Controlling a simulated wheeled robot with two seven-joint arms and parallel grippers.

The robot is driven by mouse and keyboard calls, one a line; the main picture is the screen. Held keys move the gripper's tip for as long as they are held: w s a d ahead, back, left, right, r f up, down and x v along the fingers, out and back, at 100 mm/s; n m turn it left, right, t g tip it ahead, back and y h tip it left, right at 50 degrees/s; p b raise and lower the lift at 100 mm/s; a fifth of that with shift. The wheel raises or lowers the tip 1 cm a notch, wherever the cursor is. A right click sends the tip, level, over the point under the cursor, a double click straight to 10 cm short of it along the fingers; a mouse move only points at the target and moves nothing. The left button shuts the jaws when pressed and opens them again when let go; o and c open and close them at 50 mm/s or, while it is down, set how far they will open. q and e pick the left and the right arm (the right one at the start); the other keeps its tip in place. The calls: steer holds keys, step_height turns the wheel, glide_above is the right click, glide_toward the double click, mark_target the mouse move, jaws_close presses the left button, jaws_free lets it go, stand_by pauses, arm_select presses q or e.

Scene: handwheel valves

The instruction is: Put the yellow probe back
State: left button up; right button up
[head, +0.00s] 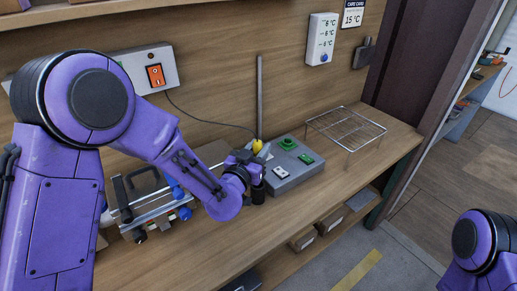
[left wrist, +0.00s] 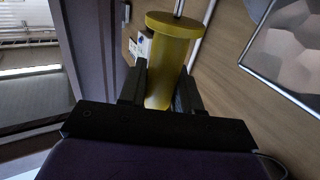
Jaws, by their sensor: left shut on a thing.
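The yellow probe (head: 258,147) is in my left gripper (head: 249,160), above the bench beside the grey control box (head: 302,168). In the head view my gripper and wrist hide much of it. In the left wrist view its yellow cylindrical handle (left wrist: 168,62) sits between the two dark fingers of my left gripper (left wrist: 160,88), which are shut on it. A thin metal rod comes out of the handle's wide end. My right gripper is out of view; only part of that arm shows at the lower right.
The grey box carries a green knob and buttons. A wire rack (head: 346,128) stands to its right. A metal device with blue knobs (head: 150,205) is at left, partly behind my arm. The front bench strip is clear.

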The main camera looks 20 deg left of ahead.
arm_select(q)
step_height(320, 180, down, 7)
steer(key=b, duration=0.6)
steer(key=shift+f, duration=0.2)
steer(key=o, duration=1.8)
steer(key=shift+o, duration=0.2)
steer(key=shift+d, duration=0.1)
steer(key=shift+r, duration=0.1)
